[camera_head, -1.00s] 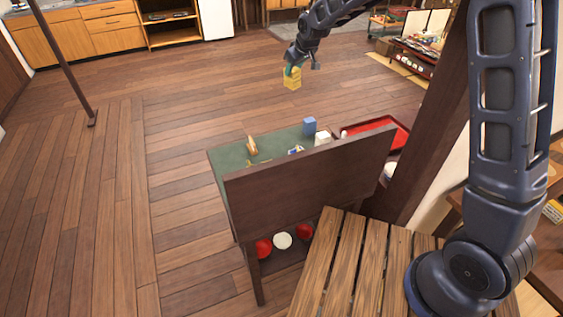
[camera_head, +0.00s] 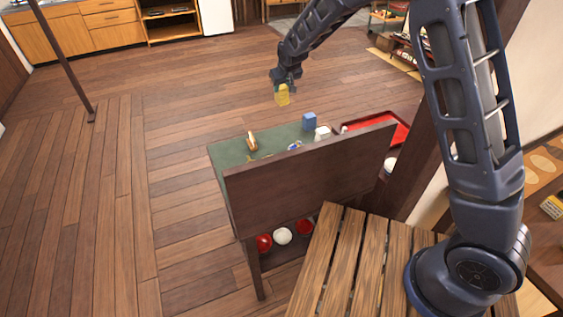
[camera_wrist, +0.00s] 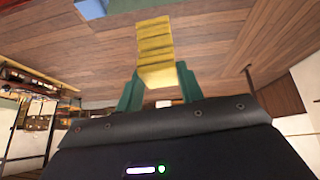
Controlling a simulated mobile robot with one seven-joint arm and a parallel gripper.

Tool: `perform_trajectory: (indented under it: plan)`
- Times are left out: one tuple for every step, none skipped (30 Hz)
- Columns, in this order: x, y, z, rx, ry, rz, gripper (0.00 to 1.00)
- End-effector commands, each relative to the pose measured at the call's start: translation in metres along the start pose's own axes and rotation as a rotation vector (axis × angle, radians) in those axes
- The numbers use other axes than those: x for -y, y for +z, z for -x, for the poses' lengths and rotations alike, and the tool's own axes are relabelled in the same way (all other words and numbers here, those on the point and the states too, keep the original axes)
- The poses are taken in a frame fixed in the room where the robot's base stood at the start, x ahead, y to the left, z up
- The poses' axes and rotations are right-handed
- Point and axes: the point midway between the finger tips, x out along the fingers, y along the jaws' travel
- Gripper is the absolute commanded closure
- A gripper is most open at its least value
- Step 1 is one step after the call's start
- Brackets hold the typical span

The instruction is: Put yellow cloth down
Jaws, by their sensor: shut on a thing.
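The yellow cloth (camera_head: 283,96) hangs from my gripper (camera_head: 285,82) in the air, above and beyond the far side of the green-topped stand (camera_head: 230,153). In the wrist view the yellow cloth (camera_wrist: 155,45) is a folded, ridged strip. Its near end is pinched between the two green fingers of my gripper (camera_wrist: 158,82). The cloth touches no surface that I can see. Wooden floor shows behind it.
On the green top are a blue block (camera_head: 309,121), a tan item (camera_head: 251,141) and a white item (camera_head: 322,133). A red tray (camera_head: 400,129) lies to the right. A dark upright panel (camera_head: 310,175) hides part of the top. Open floor lies left.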

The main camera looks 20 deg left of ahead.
Motion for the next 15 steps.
perform_trajectory:
  plan:
    - [0.003, 0.000, 0.000, 0.003, 0.014, -0.026, 1.00]
    - [0.003, 0.000, 0.000, 0.005, 0.024, -0.046, 1.00]
    - [0.003, 0.000, 0.000, 0.008, 0.037, -0.074, 1.00]
    - [0.004, 0.000, 0.000, 0.009, 0.047, -0.096, 1.00]
    - [0.004, -0.001, 0.000, 0.011, 0.056, -0.117, 1.00]
    - [0.004, -0.001, 0.001, 0.013, 0.070, -0.147, 1.00]
    - [0.005, -0.001, 0.002, 0.015, 0.079, -0.168, 1.00]
    - [0.004, -0.002, 0.003, 0.017, 0.090, -0.191, 1.00]
    - [0.005, -0.003, 0.004, 0.018, 0.102, -0.219, 1.00]
    - [0.005, -0.003, 0.005, 0.020, 0.111, -0.240, 1.00]
    - [0.005, -0.004, 0.006, 0.022, 0.120, -0.258, 1.00]
    - [0.005, -0.005, 0.007, 0.022, 0.131, -0.283, 1.00]
    - [0.006, -0.006, 0.009, 0.024, 0.138, -0.299, 1.00]
    - [0.006, -0.006, 0.010, 0.025, 0.145, -0.315, 1.00]
    - [0.006, -0.007, 0.011, 0.026, 0.153, -0.333, 1.00]
